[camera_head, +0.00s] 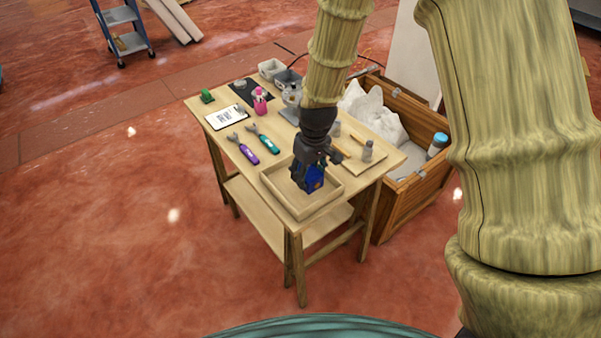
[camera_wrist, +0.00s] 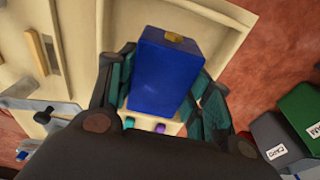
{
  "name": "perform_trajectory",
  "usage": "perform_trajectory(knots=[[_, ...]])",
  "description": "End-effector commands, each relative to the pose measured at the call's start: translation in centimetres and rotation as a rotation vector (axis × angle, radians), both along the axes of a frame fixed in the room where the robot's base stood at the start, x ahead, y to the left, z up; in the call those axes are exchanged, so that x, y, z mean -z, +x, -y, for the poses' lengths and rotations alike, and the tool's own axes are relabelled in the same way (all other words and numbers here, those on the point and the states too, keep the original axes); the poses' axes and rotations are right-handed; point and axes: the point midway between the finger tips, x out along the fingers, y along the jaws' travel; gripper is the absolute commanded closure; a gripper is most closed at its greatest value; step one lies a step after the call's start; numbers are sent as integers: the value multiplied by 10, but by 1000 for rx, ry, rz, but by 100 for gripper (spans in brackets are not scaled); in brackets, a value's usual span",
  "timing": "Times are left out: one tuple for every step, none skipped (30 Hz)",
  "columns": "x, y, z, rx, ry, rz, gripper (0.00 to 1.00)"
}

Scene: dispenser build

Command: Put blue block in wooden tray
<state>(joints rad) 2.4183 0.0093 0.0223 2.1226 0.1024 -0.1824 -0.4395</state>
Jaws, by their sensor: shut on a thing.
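The blue block (camera_wrist: 162,72) is between the fingers of my gripper (camera_wrist: 160,95) in the wrist view. In the head view my gripper (camera_head: 312,160) is shut on the blue block (camera_head: 313,178) at the wooden tray (camera_head: 279,196). The tray is shallow and light, at the table's near corner. Its pale wall (camera_wrist: 222,12) also shows behind the block in the wrist view. The block is over or inside the tray; I cannot tell whether it touches the tray floor.
Purple (camera_head: 243,149) and teal (camera_head: 263,143) tools lie left of the tray. A board with small items (camera_head: 367,151) lies right of it. A wooden crate (camera_head: 413,190) stands beside the table. A white tablet (camera_head: 226,117) and pink container (camera_head: 260,102) are farther back.

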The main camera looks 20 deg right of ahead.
Motion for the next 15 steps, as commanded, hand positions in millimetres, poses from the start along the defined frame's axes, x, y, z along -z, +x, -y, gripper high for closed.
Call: perform_trajectory(knots=[[-1, 8, -4, 0, 0, 0, 96], [0, 12, -5, 0, 0, 0, 96], [0, 17, -6, 0, 0, 0, 96], [0, 21, -8, 0, 0, 1, 96], [1, 23, -9, 0, -1, 1, 96], [1, 25, -10, 0, 0, 0, 96], [2, 27, -10, 0, 0, 0, 96], [2, 28, -11, 0, 0, 0, 96], [2, 29, -11, 0, 0, 0, 96], [3, 30, -11, 0, 0, 0, 96], [4, 30, -12, 0, 0, 0, 96], [5, 30, -12, 0, 0, -1, 96], [6, 29, -12, 0, 0, -1, 96], [8, 29, -12, 0, 1, -1, 96], [11, 29, -12, 0, 1, -1, 96]])
